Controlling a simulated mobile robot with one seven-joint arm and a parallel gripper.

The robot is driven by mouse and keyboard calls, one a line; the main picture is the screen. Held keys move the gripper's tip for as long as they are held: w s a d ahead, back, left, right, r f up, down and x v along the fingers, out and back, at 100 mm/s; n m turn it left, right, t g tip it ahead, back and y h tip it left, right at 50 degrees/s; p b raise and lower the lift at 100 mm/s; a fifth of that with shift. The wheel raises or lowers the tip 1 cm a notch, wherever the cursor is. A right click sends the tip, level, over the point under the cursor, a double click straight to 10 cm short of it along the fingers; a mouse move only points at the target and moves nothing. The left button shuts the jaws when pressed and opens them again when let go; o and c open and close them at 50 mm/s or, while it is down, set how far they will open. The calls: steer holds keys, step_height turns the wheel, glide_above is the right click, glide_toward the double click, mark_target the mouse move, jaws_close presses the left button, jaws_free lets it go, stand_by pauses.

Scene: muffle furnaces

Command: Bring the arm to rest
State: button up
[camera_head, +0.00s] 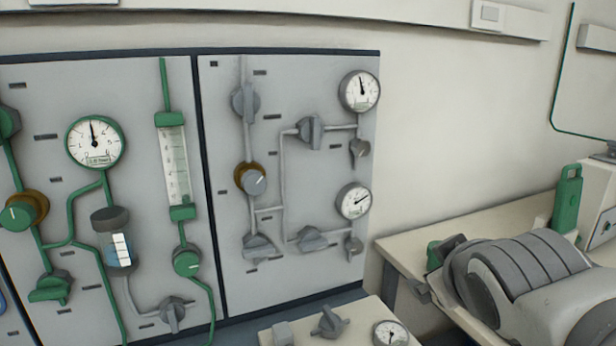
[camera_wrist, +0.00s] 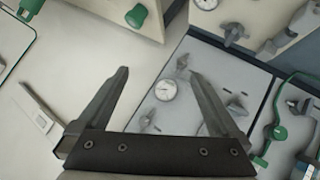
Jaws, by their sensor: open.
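My gripper (camera_wrist: 158,72) shows in the wrist view with its two dark fingers spread wide and nothing between them. Behind the gap lie a pale wall and a grey panel (camera_wrist: 180,105) with a round gauge (camera_wrist: 167,90), apart from the fingers as far as I can tell. In the head view my arm (camera_head: 530,280), grey and ribbed, is at the lower right in front of a pale bench.
A grey panel (camera_head: 300,215) with valves and gauges stands on the wall beside another with green piping (camera_head: 70,215). A low box with a knob and gauge (camera_head: 390,334) is at bottom centre.

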steer(key=s+a+f+m+g+y, duration=0.2)
steer(key=s+a+f+m+g, duration=0.25)
steer(key=s+f, duration=0.35)
step_height(320, 180, up, 16)
steer(key=s+p, duration=0.2)
steer(key=p, duration=1.4)
steer(key=shift+r+g, duration=0.2)
steer(key=shift+g, duration=0.15)
